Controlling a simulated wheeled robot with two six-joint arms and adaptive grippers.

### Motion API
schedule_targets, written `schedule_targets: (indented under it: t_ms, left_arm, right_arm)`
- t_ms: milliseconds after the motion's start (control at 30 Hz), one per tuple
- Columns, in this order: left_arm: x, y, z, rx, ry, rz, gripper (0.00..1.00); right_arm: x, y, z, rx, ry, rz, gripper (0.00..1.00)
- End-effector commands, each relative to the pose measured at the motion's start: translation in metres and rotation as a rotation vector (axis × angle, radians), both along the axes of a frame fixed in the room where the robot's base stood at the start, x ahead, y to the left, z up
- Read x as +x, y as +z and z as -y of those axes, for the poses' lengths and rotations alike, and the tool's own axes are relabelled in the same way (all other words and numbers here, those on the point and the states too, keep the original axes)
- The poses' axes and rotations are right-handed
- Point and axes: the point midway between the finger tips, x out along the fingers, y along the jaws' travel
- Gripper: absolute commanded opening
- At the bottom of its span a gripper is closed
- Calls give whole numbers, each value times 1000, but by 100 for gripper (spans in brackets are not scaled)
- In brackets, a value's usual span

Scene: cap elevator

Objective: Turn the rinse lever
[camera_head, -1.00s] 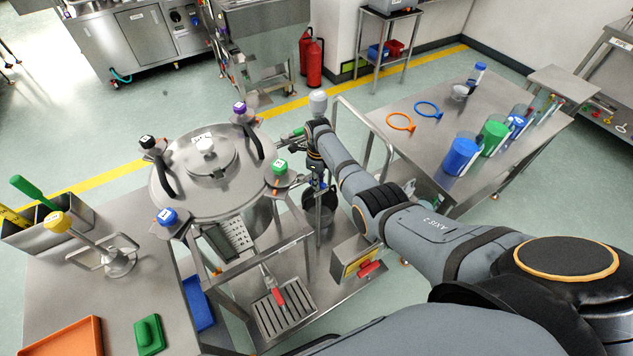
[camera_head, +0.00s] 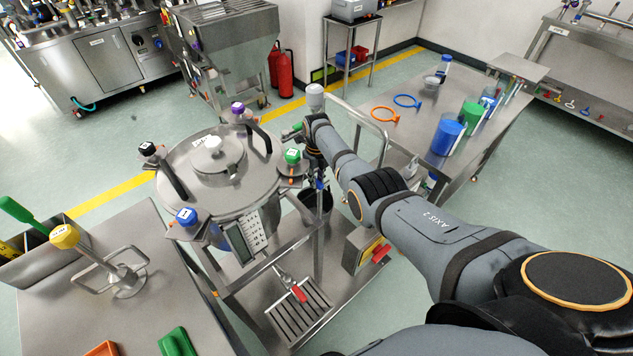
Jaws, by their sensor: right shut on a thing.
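The steel vessel (camera_head: 205,200) with a round lid stands on a steel cart at centre left, with black, purple, green and blue knobs around its rim. My right gripper (camera_head: 299,134) is at the vessel's right side, just behind the green knob (camera_head: 292,156). It is shut on a small part there, which seems to be the rinse lever; my wrist and gripper hide most of it. A white cylinder (camera_head: 315,97) stands upright by my wrist. My left gripper is not in view.
A red-handled valve (camera_head: 298,292) sits above the cart's drain grate (camera_head: 297,312). A box with a red handle (camera_head: 380,254) stands under my right arm. A side table (camera_head: 480,150) with blue and green cups is right. A bench with a yellow-topped tool (camera_head: 65,236) is left.

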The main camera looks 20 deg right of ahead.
Motion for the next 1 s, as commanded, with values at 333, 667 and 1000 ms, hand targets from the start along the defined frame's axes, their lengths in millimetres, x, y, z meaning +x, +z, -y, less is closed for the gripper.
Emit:
schedule_targets:
  t_ms: [333, 667, 1000]
  left_arm:
    - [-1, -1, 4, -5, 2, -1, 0]
    - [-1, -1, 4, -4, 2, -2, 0]
    - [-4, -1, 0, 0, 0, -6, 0]
  right_arm:
    - [1, 0, -2, 4, -9, 0, 0]
    - [1, 0, -1, 3, -8, 0, 43]
    - [1, 8, 0, 2, -8, 3, 43]
